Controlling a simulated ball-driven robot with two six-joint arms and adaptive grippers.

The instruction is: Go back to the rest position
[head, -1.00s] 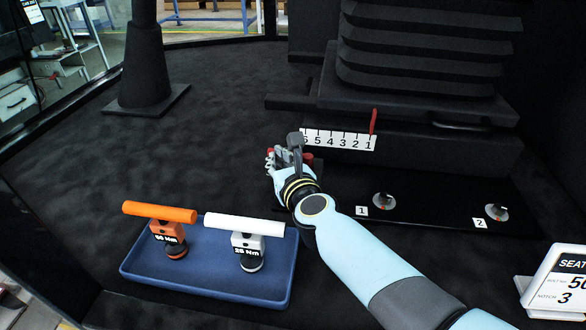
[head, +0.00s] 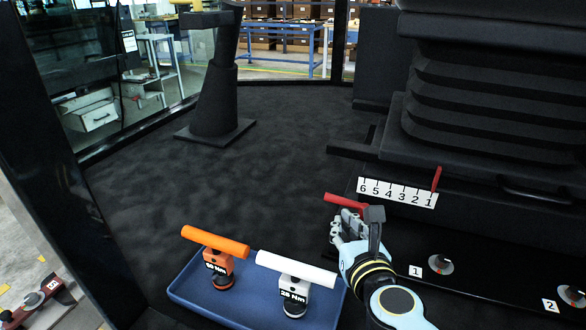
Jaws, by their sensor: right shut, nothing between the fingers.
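My right gripper (head: 343,226) is shut and empty, in the lower middle of the head view. It is in front of a red handle (head: 346,203) at the foot of the black seat base (head: 480,158). The handle shows just above my fingers; I cannot tell whether they touch. My right forearm comes up from the bottom edge. My left gripper is not in view.
A numbered scale (head: 397,193) with a red pointer (head: 436,178) is on the seat base. Bolts (head: 441,264) lie right. Dark floor (head: 240,170) is open at left.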

